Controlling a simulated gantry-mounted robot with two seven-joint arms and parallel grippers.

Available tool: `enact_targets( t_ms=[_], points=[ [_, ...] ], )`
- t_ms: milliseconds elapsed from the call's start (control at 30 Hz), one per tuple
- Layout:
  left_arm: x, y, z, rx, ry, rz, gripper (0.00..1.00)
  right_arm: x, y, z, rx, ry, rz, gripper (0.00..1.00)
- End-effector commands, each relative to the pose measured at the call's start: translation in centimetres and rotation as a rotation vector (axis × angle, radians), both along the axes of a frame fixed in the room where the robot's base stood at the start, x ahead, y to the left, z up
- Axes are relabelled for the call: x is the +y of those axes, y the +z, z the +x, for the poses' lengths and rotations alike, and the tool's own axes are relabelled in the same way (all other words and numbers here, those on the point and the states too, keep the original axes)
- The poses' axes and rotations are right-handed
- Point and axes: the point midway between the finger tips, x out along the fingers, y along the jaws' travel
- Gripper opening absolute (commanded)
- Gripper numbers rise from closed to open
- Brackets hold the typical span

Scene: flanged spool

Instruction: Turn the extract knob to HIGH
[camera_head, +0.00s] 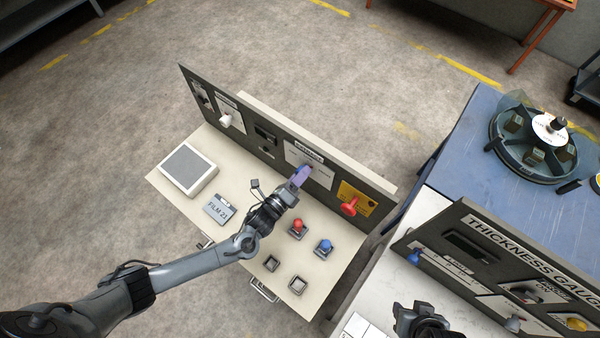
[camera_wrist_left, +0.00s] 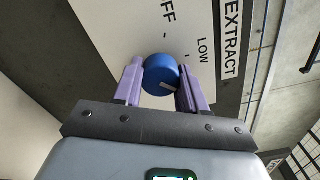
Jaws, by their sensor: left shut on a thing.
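The blue extract knob (camera_wrist_left: 160,73) sits on a white plate under the EXTRACT label (camera_wrist_left: 231,37) in the left wrist view. OFF and LOW show on the plate; HIGH is not readable there. A small pale mark shows on the knob's near edge. My left gripper (camera_wrist_left: 160,80) is shut on the knob, one purple finger on each side. In the head view, the left gripper (camera_head: 302,175) is at the upright panel and hides most of the knob. A dark part of my right arm (camera_head: 421,321) shows at the bottom edge; its fingers are not clear.
The console (camera_head: 236,180) also has a red knob (camera_head: 350,207) on a yellow plate, a red control (camera_head: 298,226) and a blue one (camera_head: 324,246) on its desk. A THICKNESS GAUGE panel (camera_head: 500,262) and a blue table (camera_head: 465,150) stand to the right.

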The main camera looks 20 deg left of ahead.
Motion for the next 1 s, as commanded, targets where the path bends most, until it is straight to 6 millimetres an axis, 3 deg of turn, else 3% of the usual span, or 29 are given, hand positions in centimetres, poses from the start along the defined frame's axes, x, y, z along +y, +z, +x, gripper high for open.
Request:
enact_targets(
  t_ms=[500, 1000],
  points=[
    [-0.2, 0.1, 0.0, -0.093, -0.005, 0.333, 0.11, 0.2, 1.4, 0.0, -0.001, -0.006, 0.010, 0.43],
    [-0.2, -0.3, -0.1, -0.107, -0.005, 0.399, 0.11, 0.2, 1.5, 0.0, 0.000, -0.004, 0.007, 0.43]
  ],
)
